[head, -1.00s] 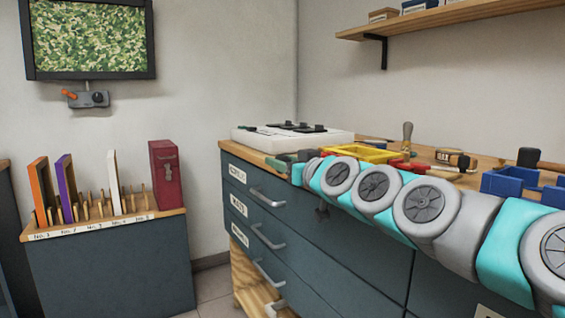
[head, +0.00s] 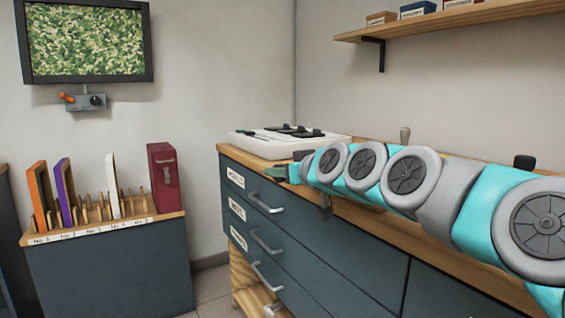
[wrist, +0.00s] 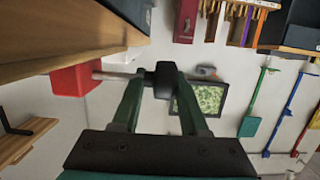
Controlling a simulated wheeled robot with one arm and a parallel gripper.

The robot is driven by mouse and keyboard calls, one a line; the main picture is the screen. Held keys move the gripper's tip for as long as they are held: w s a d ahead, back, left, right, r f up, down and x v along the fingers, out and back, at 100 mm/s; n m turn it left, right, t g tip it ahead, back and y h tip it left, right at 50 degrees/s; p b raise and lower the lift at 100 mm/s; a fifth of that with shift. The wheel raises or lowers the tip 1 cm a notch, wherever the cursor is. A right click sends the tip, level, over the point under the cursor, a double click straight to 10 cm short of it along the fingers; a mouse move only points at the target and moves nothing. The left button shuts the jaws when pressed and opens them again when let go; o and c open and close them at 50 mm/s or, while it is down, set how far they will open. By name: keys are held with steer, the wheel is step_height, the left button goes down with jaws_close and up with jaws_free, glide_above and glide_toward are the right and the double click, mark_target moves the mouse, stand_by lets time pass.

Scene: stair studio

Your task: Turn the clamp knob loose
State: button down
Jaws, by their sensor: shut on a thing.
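In the wrist view, my gripper (wrist: 160,82) has its two green fingers closed on a black knob (wrist: 164,72). A pale rod (wrist: 115,76) runs from the knob to a red clamp body (wrist: 74,79), beside the wooden bench edge. The fingertips touch the knob from both sides. In the head view, my gripper (head: 280,172) shows small and green at the left end of my arm, by the bench's front edge. The knob and clamp cannot be made out there; my arm covers much of the bench.
A wooden bench top (head: 250,152) sits over blue drawers with handles (head: 265,202). A white tray (head: 290,144) with black items lies at its far left end. A rack (head: 100,226) holds upright boards and a red case (head: 163,178). Open floor lies between rack and bench.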

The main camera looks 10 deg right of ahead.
steer(key=g+p, duration=0.1)
steer(key=g+h+p, duration=0.1)
steer(key=g+p, duration=0.3)
steer(key=shift+w+a+r+h, duration=0.15)
steer(key=shift+a+r+h, duration=0.15)
steer(key=shift+a, duration=0.1)
steer(key=g+p, duration=0.1)
steer(key=g+h+p, duration=0.1)
steer(key=g, duration=0.1)
steer(key=shift+f+g+p, duration=0.3)
steer(key=shift+f+p, duration=0.05)
steer(key=shift+a+f+g+h+p, duration=0.15)
steer(key=shift+g+h+p, duration=0.2)
steer(key=shift+g, duration=0.55)
steer(key=shift+f+g, duration=0.1)
steer(key=shift+g, duration=0.4)
steer(key=c, duration=0.6)
jaws_free()
steer(key=shift+a, duration=0.1)
steer(key=shift+c, duration=0.2)
steer(key=shift+d, duration=0.3)
steer(key=shift+r, duration=0.3)
